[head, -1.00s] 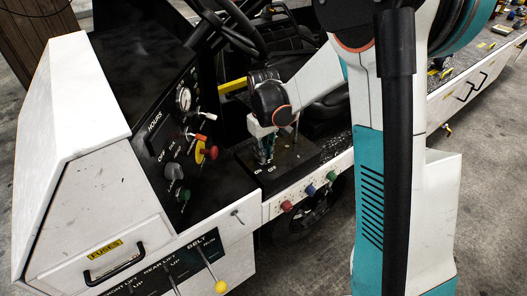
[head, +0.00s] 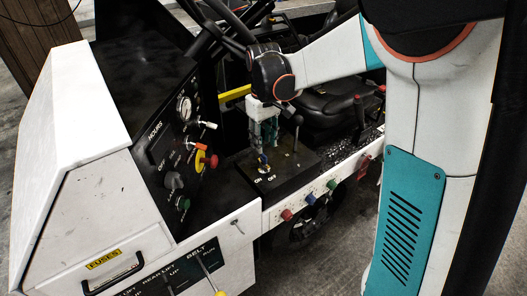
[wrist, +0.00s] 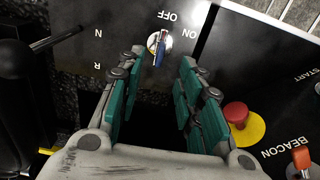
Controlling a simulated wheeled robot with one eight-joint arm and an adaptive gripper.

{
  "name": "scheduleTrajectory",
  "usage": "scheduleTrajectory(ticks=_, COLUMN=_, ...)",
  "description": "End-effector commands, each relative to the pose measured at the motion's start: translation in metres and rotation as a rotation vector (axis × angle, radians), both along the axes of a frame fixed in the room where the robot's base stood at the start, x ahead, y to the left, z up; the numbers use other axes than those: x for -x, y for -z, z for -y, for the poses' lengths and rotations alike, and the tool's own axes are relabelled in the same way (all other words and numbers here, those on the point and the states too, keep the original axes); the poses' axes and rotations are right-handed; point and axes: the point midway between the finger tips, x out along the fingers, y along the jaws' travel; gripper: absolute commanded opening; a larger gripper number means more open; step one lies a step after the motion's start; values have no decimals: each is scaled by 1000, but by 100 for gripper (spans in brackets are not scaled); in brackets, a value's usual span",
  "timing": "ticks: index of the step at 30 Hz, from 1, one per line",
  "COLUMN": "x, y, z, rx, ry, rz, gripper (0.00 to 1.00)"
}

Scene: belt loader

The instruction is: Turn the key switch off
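The key switch (wrist: 160,45) is a silver lock with a blue-headed key, set in a black panel marked ON and OFF. In the wrist view it lies just beyond and between my fingertips, with the key lying along the gap. My gripper (wrist: 157,75) is open, with its teal finger pads apart on either side and nothing between them. In the head view my gripper (head: 264,150) points down over the panel, its fingertips close to the key switch (head: 262,168), which they partly hide. I cannot tell whether a finger touches the key.
A red stop button on a yellow disc (wrist: 242,122) and an orange beacon switch (wrist: 301,158) sit right of my fingers in the wrist view. A black lever (wrist: 45,52) is at left. In the head view, coloured knobs (head: 310,199) line the side, near the seat (head: 330,105).

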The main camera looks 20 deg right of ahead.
Motion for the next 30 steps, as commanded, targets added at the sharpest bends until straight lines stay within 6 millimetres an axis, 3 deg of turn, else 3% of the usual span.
scheduleTrajectory(ticks=7, x=0, y=-27, z=0, rx=0, ry=0, rz=0, gripper=34)
scheduleTrajectory(ticks=23, x=1, y=-30, z=0, rx=0, ry=1, rz=2, gripper=34)
scheduleTrajectory(ticks=30, x=27, y=-52, z=0, rx=-1, ry=34, rz=64, gripper=34)
